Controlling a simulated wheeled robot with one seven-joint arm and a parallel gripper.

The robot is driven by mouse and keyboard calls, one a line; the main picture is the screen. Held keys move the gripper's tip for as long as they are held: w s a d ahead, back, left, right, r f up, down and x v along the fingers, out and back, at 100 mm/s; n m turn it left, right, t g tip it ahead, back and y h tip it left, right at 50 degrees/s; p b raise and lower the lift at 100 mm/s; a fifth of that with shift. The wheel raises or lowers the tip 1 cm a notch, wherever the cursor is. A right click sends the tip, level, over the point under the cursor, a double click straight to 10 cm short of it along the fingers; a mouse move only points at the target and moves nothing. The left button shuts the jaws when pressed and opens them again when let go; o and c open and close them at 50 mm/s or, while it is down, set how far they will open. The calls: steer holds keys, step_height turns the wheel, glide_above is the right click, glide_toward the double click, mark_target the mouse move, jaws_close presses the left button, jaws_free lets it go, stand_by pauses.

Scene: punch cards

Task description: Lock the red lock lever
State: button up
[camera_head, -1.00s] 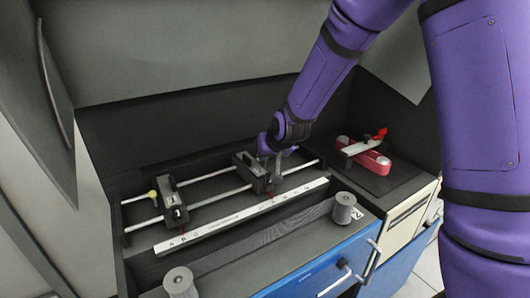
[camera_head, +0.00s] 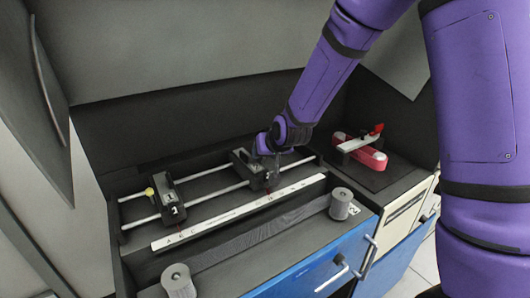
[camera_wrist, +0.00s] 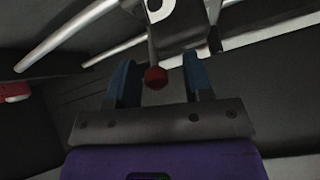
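A red ball knob (camera_wrist: 156,77) on a thin metal stem shows in the wrist view, hanging between my two blue fingers. The stem comes from a part with a white plate. My gripper (camera_wrist: 159,68) is open, with a finger on either side of the knob and gaps showing on both sides. In the head view my gripper (camera_head: 271,168) is at the right black carriage (camera_head: 244,160) on two rails. The knob is too small or hidden to make out there.
A left carriage (camera_head: 168,200) with a yellow knob sits on the same rails. A white lettered ruler (camera_head: 235,212) runs in front. Grey spools (camera_head: 178,283) hold a dark ribbon. A pink device with a red-tipped arm (camera_head: 362,152) stands at the right. Dark walls rise behind.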

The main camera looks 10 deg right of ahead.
steer(key=v, duration=1.1)
stand_by(0.4)
steer(key=s+d+r+g, duration=0.1)
steer(key=s+d+r, duration=0.2)
steer(key=s, duration=0.6)
steer(key=s+d+r+g+h, duration=0.1)
steer(key=s+d+r, duration=0.3)
steer(key=s, duration=0.5)
steer(key=s+d+r+g+h, duration=0.1)
steer(key=s+d+r, duration=0.3)
steer(key=s, duration=0.5)
step_height(320, 180, up, 2)
steer(key=shift+s+d+r, duration=0.2)
steer(key=shift+s+r, duration=0.05)
steer(key=shift+s, duration=0.1)
steer(key=shift+c, duration=0.4)
